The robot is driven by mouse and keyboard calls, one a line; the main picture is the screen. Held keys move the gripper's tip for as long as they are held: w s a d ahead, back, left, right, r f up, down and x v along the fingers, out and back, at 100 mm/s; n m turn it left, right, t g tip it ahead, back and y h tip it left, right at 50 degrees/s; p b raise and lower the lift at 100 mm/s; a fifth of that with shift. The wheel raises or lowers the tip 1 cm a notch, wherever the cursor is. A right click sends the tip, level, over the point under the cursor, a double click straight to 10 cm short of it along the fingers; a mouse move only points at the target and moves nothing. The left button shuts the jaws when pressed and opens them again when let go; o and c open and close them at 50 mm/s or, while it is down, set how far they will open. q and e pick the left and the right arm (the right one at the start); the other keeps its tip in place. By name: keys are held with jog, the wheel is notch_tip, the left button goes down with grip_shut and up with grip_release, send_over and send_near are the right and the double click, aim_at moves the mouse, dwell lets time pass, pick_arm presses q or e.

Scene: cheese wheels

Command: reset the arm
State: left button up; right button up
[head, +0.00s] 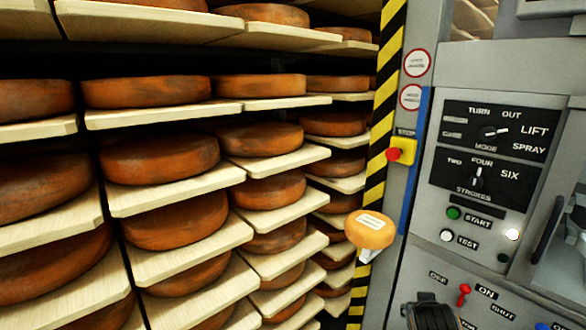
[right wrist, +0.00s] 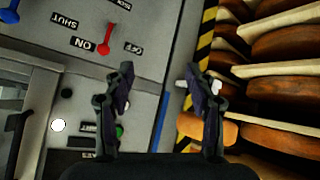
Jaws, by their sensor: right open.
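My right gripper (right wrist: 160,82) is open in the right wrist view, its two dark fingers apart with nothing between them. It faces the grey control panel (right wrist: 150,35), which lies beyond the fingers. In the head view a dark part of my right gripper (head: 432,314) shows at the bottom edge, in front of the lower panel. A red-capped toggle lever (right wrist: 106,38) stands by the ON label and also shows in the head view (head: 463,294). My left gripper is not in view.
Racks of brown cheese wheels (head: 160,157) on pale boards (head: 180,190) fill the left. A small orange cheese (head: 370,232) with a white label sits near the striped post (head: 378,130). A red stop button (head: 393,154) is on a yellow box. A dark handle (head: 547,230) stands at right.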

jog(key=s+a+f+n+g+y, duration=0.25)
jog(key=s+f, duration=0.45)
jog(key=s, duration=0.4)
jog(key=s+a+f+n+g+y, duration=0.15)
jog(key=s+a+f, duration=0.25)
jog(key=s+f, duration=0.5)
jog(key=s+d+f+g, duration=0.1)
jog(key=s+f, duration=0.1)
jog(key=f, duration=1)
jog(key=s+d+f+g, duration=0.1)
jog(key=f, duration=1)
jog(key=s+d+f+g+p, duration=0.1)
jog(key=s+f, duration=1.5)
jog(key=s, duration=0.3)
jog(key=shift+s+d+f+m, duration=0.15)
jog(key=shift+d+f+m, duration=0.15)
jog(key=shift+f+m, duration=0.1)
